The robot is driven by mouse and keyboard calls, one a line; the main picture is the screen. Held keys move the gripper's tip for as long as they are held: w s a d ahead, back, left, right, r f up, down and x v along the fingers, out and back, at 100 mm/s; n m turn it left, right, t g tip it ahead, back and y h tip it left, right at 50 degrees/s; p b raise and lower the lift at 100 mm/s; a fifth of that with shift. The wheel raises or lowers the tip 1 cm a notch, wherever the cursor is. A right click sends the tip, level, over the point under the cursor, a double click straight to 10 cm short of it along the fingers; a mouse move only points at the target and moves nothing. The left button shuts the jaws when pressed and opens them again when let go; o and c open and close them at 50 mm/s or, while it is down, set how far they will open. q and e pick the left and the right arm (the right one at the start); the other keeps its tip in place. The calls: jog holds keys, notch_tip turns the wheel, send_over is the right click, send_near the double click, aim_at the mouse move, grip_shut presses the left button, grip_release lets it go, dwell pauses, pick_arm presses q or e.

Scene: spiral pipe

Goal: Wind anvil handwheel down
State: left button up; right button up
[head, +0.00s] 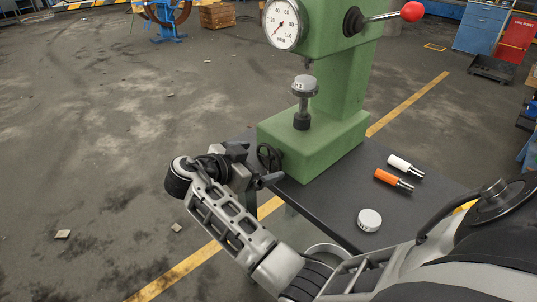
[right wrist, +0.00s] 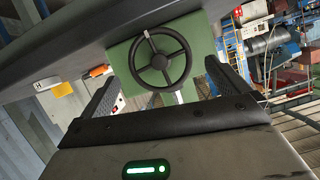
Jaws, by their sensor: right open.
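The black anvil handwheel (head: 269,157) sits on the front left face of the green press's base (head: 312,140). In the right wrist view the handwheel (right wrist: 160,62) shows its round rim, hub and spokes. My right gripper (head: 254,165) is at the handwheel with its fingers apart. In the right wrist view the wheel lies between and beyond the fingertips of my right gripper (right wrist: 161,76), and nothing is held. Contact cannot be told. The anvil's grey round top (head: 304,83) stands on a stem above the base, below the press head. My left gripper is not in view.
The press stands on a dark table (head: 345,215). A white-handled piece (head: 404,166), an orange-handled piece (head: 392,178) and a pale round disc (head: 369,219) lie on its right. A red-knobbed lever (head: 411,12) sticks out above. Open floor lies left.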

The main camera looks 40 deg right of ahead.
aim_at(266, 158)
jog(key=shift+x, duration=2.25)
jog(key=shift+c, duration=0.3)
jog(key=c, duration=0.9)
jog(key=shift+w+n+g+p, duration=0.1)
jog(key=shift+n+g+p, duration=0.2)
jog(key=shift+n+g, duration=0.75)
jog(key=shift+n+g+h, duration=0.3)
jog(key=shift+n+g, duration=0.25)
jog(key=shift+n, duration=0.7)
jog(key=shift+w, duration=0.1)
